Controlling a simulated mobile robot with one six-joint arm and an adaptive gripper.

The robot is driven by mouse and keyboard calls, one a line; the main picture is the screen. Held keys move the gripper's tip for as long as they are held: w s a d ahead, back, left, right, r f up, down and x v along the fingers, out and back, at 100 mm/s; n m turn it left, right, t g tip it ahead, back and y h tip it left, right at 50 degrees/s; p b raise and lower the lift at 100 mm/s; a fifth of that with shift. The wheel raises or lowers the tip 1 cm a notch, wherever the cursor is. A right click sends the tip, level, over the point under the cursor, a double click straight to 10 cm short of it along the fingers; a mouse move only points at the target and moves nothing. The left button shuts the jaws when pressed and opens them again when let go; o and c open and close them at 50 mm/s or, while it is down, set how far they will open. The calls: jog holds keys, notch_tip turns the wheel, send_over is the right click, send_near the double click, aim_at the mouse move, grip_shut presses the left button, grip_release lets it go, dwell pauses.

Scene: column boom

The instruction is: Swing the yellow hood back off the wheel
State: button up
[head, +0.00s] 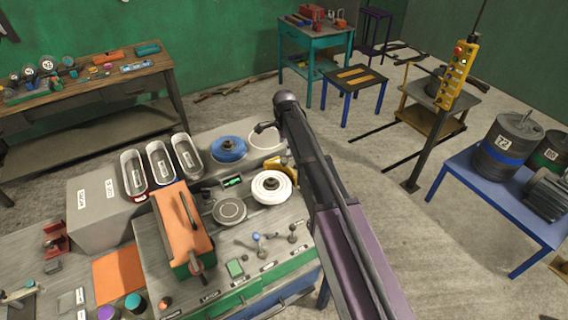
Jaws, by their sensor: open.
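The yellow hood (284,165) shows in part at the back right of a round white wheel (271,187) on the grey bench. My arm covers the hood's right side, so its full shape and any hinge are hidden. Most of the wheel's top face shows uncovered. My arm reaches up from the bottom right and passes just right of the wheel.
A blue round piece (229,149) sits left of the gripper, beside grey trays (187,154). An orange-topped box (182,225) stands left of the wheel, small levers (262,242) in front. A blue table (480,190) with drums stands right. Open floor lies between.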

aim_at(284, 160)
jog(key=shift+f+b, duration=3.1)
jog(key=shift+f, duration=0.3)
grip_shut()
